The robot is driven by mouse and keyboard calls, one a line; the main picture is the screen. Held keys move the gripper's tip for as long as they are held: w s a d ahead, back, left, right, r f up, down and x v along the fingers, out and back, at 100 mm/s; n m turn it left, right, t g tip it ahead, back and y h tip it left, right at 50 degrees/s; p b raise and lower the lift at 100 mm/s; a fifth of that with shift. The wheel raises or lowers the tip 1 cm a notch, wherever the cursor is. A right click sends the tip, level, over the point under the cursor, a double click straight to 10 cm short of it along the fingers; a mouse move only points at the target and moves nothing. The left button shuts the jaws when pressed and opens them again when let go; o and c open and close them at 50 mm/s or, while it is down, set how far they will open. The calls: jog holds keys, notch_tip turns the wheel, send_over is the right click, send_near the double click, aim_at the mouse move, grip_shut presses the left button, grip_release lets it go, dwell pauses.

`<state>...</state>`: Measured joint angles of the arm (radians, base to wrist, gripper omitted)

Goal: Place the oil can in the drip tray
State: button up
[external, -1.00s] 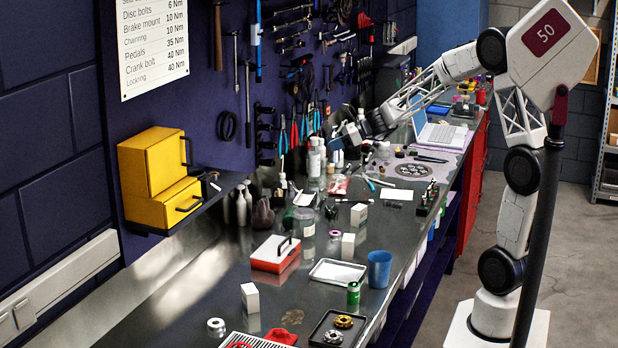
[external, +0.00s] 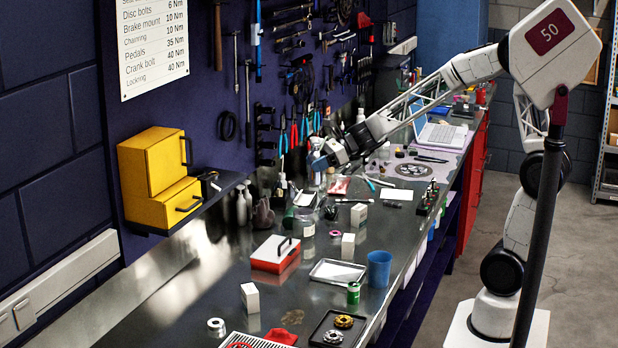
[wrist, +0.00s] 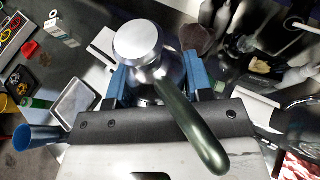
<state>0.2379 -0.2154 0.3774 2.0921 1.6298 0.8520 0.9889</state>
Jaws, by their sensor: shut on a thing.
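The oil can (wrist: 140,45) shows in the wrist view as a silver can with a round cap and a long dark green handle or spout. My gripper (wrist: 158,82) is shut on it, with a blue finger on each side. In the external view my gripper (external: 322,160) is above the far middle of the bench, and the can is too small to make out. A shallow, empty pale tray (external: 337,272), likely the drip tray, lies nearer the camera; it also shows at the left of the wrist view (wrist: 72,106). My gripper is well apart from it.
A blue cup (external: 379,268) and a green can (external: 353,293) stand beside the pale tray. A red box (external: 276,254) and a white carton (external: 348,246) are close by. A black tray (external: 318,330) holds ring-shaped parts. Bottles and tools crowd the bench beneath my gripper.

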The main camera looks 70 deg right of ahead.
jog(key=s+a+n+g+y, duration=0.1)
jog(key=s+a, duration=0.2)
jog(key=a, duration=0.4)
jog(key=s+a+n+g+y, duration=0.1)
jog(key=s+a, duration=0.2)
jog(key=a, duration=0.4)
jog(key=n+g+y, duration=0.1)
jog(key=n+g, duration=0.1)
send_over(335, 277)
jog(key=shift+a+f, duration=0.1)
jog(key=shift+f, duration=2.8)
jog(key=shift+f, duration=0.1)
jog(key=shift+f, duration=3)
jog(key=shift+f, duration=1.9)
jog(key=shift+f, duration=0.1)
